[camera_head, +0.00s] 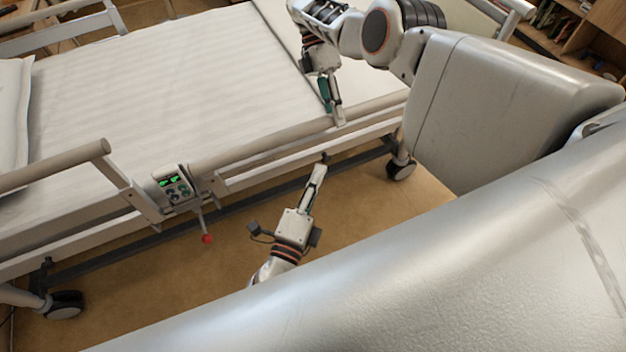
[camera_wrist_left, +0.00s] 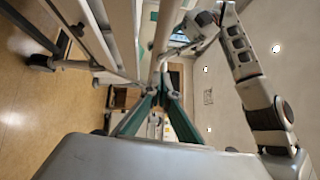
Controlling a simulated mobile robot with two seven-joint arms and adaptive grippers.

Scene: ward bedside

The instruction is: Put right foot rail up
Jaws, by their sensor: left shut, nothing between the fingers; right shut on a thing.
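The right foot rail (camera_head: 262,141) is a pale tube along the near side of the bed (camera_head: 170,75). It lies low, about level with the mattress edge. My right gripper (camera_head: 338,120) reaches over the mattress from above and is shut on the foot rail. My left gripper (camera_head: 324,157) is shut and empty, on the near side of the bed just below the rail. I cannot tell whether it touches the bed frame. In the left wrist view, a pale tube (camera_wrist_left: 165,32) rises beyond the fingertips of my left gripper (camera_wrist_left: 164,68).
A head-side rail (camera_head: 60,164) stands raised at left. A control panel (camera_head: 174,187) and a lever with a red knob (camera_head: 207,238) sit on the near side. Bed wheels (camera_head: 400,170) stand below. The floor (camera_head: 150,285) in front is clear.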

